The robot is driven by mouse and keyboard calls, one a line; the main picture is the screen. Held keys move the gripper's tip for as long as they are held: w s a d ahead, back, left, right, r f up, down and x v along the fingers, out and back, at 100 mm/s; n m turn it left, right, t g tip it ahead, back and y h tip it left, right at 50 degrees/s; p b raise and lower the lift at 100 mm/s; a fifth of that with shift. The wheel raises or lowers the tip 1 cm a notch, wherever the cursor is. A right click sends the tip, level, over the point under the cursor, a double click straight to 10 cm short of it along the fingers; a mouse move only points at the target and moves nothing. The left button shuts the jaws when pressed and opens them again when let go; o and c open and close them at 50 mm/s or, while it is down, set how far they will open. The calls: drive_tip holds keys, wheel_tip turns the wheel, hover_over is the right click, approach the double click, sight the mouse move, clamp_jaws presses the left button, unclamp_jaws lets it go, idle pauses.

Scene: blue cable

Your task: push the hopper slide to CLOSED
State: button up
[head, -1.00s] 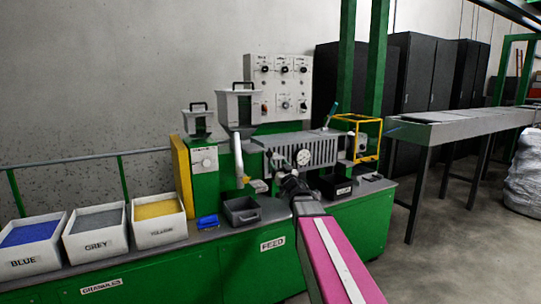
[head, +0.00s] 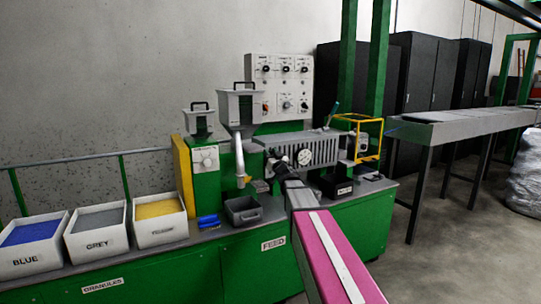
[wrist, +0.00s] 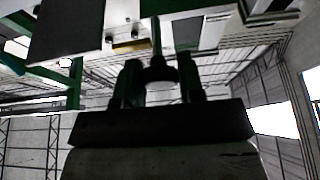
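The large grey hopper (head: 240,108) stands on the green machine, with a pale pipe below it. I cannot make out its slide or the CLOSED mark in the head view. My gripper (head: 272,156) is just right of the pipe, in front of the finned barrel. In the wrist view my gripper (wrist: 160,78) has its two dark fingers apart. A dark round knob (wrist: 158,72) on a thin stem shows between or just beyond them; contact is unclear. A brass-coloured block (wrist: 128,46) is above left of it.
Granule bins (head: 159,230) stand at the left.

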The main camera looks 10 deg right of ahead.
clamp_jaws()
drive_tip(key=shift+w+a, duration=0.3)
drive_tip(key=shift+w, duration=0.5)
drive_tip(key=shift+w+a, duration=0.25)
drive_tip(key=shift+w, duration=0.55)
drive_tip(key=shift+s, duration=0.1)
drive_tip(key=o, duration=0.9)
unclamp_jaws()
drive_tip(key=shift+s+d+f, duration=0.15)
drive_tip(key=shift+s, duration=0.3)
drive_tip(key=s+d, duration=0.1)
drive_tip(key=s, duration=0.3)
drive_tip(key=s+d, duration=0.1)
drive_tip(key=s, duration=0.2)
drive_tip(key=s+d, duration=0.1)
drive_tip(key=s, duration=0.3)
drive_tip(key=shift+s+d, duration=0.3)
drive_tip(key=shift+d, duration=0.1)
